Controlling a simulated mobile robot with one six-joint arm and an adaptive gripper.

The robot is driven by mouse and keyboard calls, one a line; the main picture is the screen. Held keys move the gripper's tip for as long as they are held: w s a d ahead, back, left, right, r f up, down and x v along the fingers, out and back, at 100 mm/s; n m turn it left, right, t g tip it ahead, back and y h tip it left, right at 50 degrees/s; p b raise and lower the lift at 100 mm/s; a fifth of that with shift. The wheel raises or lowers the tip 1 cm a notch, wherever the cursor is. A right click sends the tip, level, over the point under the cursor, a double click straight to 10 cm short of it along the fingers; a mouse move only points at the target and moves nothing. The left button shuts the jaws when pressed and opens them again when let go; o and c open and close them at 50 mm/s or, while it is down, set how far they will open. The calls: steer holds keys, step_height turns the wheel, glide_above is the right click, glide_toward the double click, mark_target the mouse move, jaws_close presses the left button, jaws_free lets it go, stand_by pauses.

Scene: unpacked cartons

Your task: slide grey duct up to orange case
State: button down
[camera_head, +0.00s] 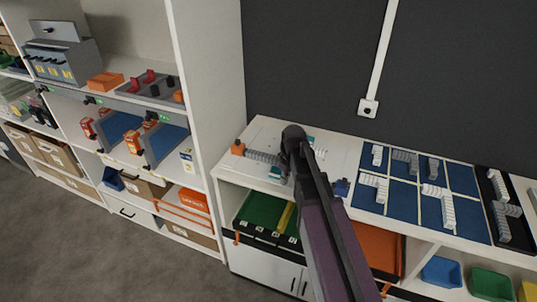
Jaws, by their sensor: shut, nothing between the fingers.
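The grey duct (262,156) is a short ribbed piece lying on the white counter, left of my arm. Its left end is close to the small orange case (238,148), which has a dark top; I cannot tell if they touch. The duct's right end runs behind my arm. My gripper (286,166) is at the arm's far end near that right end, mostly hidden by the dark arm. It is shut with nothing in it; contact with the duct cannot be seen.
A small white and teal item (277,173) lies just in front of the duct. A dark blue item (341,187) stands right of my arm. Blue panels (405,200) with ribbed pieces cover the counter's right. A tall shelf (207,90) stands at left.

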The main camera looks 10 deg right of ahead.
mark_target(291, 176)
steer(key=shift+d+f+y+b, duration=0.2)
steer(key=shift+f+y+b, duration=0.1)
steer(key=shift+y, duration=0.2)
steer(key=shift+w+d+f+n+t+y+b, duration=0.25)
steer(key=shift+w+d+n+t+y+b, duration=0.1)
steer(key=shift+w+n+y+b, duration=0.4)
steer(key=w+d+n+y, duration=0.1)
steer(key=w+t+y+b, duration=0.1)
steer(key=w, duration=0.1)
steer(key=w+d+n+y+b, duration=0.1)
steer(key=shift+w+d+r+n+t+y, duration=0.15)
steer(key=shift+w+d+n+t+y, duration=0.1)
steer(key=shift+w+d+n+t, duration=0.1)
steer(key=w+d+n+y, duration=0.1)
steer(key=w+d+r+t+b, duration=0.1)
steer(key=w+d+n+y+b, duration=0.1)
steer(key=shift+w+d+r+n+t+y, duration=0.15)
steer(key=shift+w+r+n+t+y, duration=0.15)
steer(key=shift+w+r, duration=0.05)
steer(key=shift+w+d+r, duration=0.15)
steer(key=shift+d+r, duration=0.05)
steer(key=shift+r, duration=0.05)
steer(key=shift+a, duration=0.1)
